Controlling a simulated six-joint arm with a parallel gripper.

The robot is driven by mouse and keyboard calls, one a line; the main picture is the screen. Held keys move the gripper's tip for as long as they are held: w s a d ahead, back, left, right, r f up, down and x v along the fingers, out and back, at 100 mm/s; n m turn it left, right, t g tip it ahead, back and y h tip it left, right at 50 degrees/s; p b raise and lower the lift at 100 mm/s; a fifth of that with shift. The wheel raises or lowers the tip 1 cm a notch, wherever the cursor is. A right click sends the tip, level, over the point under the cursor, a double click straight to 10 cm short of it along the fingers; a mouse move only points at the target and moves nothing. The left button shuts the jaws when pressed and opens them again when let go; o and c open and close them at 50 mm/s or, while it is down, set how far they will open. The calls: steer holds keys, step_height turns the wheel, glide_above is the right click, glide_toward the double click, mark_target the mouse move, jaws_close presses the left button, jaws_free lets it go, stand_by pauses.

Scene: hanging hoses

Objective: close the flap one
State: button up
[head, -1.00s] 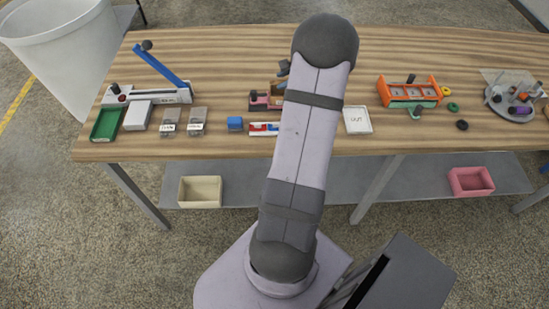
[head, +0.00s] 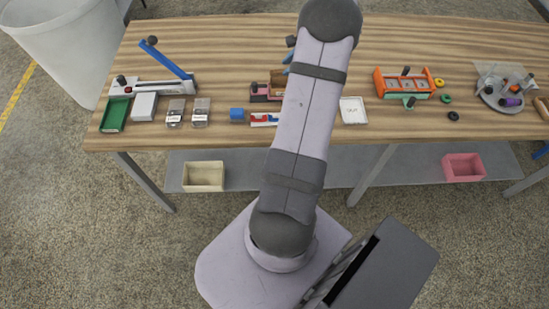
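No part is clearly readable as flap one. Two small grey boxes with white labels, one at left (head: 175,112) and one at right (head: 200,112), sit side by side on the left half of the bench; their labels are too small to read. A pink device (head: 262,91) with a dark knob stands mid-bench, partly hidden by my arm. Beside my arm, a blue piece (head: 287,64) and a dark piece (head: 291,41) show; I cannot tell what they belong to. My arm reaches over the bench and hides my gripper.
A white device with a raised blue lever (head: 168,60) stands at left, near a green tray (head: 116,114) and white block (head: 144,106).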

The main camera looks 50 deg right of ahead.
steer(key=s+a+f+n+g, duration=0.1)
steer(key=s+n, duration=0.1)
steer(key=s+a+f+n+g, duration=0.1)
steer(key=s+a+n, duration=0.1)
steer(key=s, duration=0.1)
steer(key=s+a+f+n+y, duration=0.1)
steer(key=s, duration=0.1)
steer(key=shift+s+a+f+n+g, duration=0.35)
steer(key=shift+n+g, duration=0.05)
steer(key=s+a, duration=0.1)
steer(key=s+a+f+n+g, duration=0.1)
steer(key=s+a, duration=0.1)
steer(key=s+a+f+n+y, duration=0.1)
steer(key=a, duration=0.1)
steer(key=shift+s+a+f, duration=0.1)
steer(key=shift+s+f, duration=0.15)
steer(key=shift+s, duration=0.1)
steer(key=s+a+r+n+g, duration=0.1)
steer(key=s+a+n+g, duration=0.1)
steer(key=a, duration=0.6)
steer(key=s+a+r+n+g, duration=0.1)
steer(key=s+a+n+g, duration=0.1)
steer(key=a+n, duration=0.4)
steer(key=shift+s+a, duration=0.9)
steer(key=shift+a, duration=0.3)
